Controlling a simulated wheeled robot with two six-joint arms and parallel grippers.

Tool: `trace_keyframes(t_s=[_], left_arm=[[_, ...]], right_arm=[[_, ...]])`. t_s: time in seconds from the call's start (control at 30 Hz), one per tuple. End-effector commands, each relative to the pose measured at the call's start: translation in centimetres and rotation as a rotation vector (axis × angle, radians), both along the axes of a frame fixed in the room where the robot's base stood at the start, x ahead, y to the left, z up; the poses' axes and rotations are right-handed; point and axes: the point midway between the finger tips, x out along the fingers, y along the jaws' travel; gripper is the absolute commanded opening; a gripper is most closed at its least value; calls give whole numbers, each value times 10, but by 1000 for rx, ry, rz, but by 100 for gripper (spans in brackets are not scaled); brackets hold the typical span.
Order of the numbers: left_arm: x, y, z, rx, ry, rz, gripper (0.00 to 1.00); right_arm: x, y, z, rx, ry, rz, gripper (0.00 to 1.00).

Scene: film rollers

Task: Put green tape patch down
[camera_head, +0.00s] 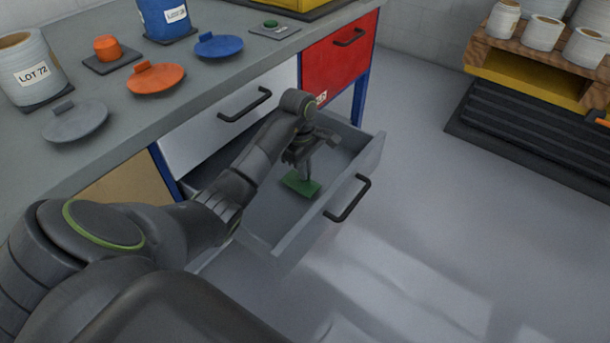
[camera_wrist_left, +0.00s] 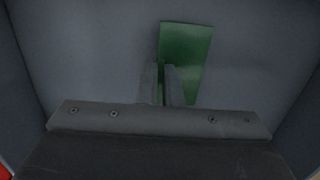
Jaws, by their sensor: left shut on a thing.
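The green tape patch (camera_head: 301,184) is a flat green rectangle inside the open grey drawer (camera_head: 371,157), low near the drawer floor. I cannot tell whether it touches the floor. My left gripper (camera_head: 306,172) reaches down into the drawer and is shut on the patch. In the left wrist view, the two fingers (camera_wrist_left: 166,86) are close together at the lower part of the patch (camera_wrist_left: 187,48), which sticks out beyond them. My right gripper is not in view.
The drawer's front handle (camera_head: 347,198) is on the right. The grey workbench top holds a blue lid (camera_head: 219,45), an orange lid (camera_head: 155,78), a grey lid (camera_head: 75,121) and a LOT 72 roll (camera_head: 32,68). Floor between is clear.

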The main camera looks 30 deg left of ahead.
Motion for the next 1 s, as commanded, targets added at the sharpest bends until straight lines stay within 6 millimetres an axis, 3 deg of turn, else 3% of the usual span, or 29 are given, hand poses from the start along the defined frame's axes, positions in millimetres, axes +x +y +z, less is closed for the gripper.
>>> trace_keyframes(t_s=[0.1, 0.5, 0.53, 0.67, 1.0], left_arm=[[0, -1, -17, -1, 1, 1, 0], [0, 0, -22, 0, -1, 0, 0], [0, 0, -21, 0, -1, 0, 9], [0, 0, -20, 0, -1, 0, 26], [0, 0, -18, 0, -1, 0, 27]], right_arm=[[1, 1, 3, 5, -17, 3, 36], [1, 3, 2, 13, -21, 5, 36], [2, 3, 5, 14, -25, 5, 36], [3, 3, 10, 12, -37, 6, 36], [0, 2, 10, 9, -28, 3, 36]])
